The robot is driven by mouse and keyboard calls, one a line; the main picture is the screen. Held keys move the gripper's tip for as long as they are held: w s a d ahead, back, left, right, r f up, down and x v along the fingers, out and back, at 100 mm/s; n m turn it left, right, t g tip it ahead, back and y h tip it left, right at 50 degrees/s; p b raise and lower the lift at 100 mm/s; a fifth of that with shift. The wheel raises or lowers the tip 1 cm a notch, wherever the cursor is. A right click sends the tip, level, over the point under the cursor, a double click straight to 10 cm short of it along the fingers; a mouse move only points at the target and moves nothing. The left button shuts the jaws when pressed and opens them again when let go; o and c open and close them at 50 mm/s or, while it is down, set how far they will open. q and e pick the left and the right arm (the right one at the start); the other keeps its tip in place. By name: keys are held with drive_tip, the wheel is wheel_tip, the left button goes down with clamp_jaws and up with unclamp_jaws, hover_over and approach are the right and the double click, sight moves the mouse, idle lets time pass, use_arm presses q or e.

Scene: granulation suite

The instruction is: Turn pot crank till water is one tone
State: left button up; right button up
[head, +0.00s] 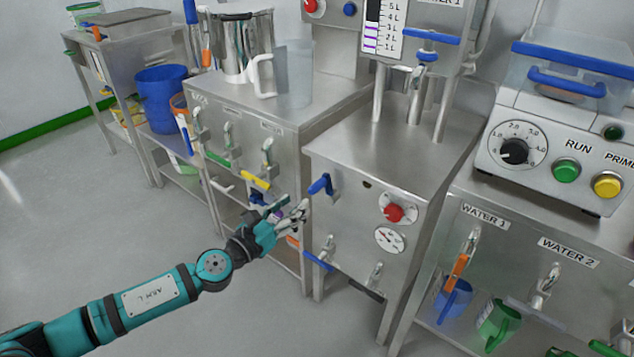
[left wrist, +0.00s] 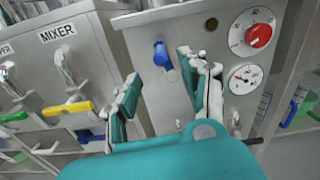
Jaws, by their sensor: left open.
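My left gripper (head: 284,216) is open and empty in front of the middle steel cabinet (head: 345,215). A blue handle (head: 320,184) sticks out of that cabinet's front, just above and right of the fingers. In the left wrist view, the blue handle (left wrist: 162,54) shows beyond the gap between the open fingers (left wrist: 160,75), apart from them. A shiny steel pot (head: 240,45) stands on the left cabinet. I cannot tell which handle is the pot crank, and the water inside is not visible. My right gripper is not in view.
A clear jug (head: 293,75) stands beside the pot. A red knob (head: 395,212) and a gauge (head: 389,239) sit right of the blue handle. Yellow (head: 256,180) and green (head: 216,158) tap levers project from the left cabinet. The floor (head: 90,220) at left is clear.

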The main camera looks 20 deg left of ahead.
sight(325, 180)
use_arm(q)
drive_tip(key=x, duration=0.4)
drive_tip(key=shift+r, duration=0.1)
drive_tip(key=x, duration=0.5)
drive_tip(key=shift+w, duration=0.15)
drive_tip(key=shift+w+d, duration=0.2)
drive_tip(key=shift+w, duration=0.1)
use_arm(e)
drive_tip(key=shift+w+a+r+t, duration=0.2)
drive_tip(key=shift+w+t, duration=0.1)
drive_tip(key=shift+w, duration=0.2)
use_arm(q)
clamp_jaws()
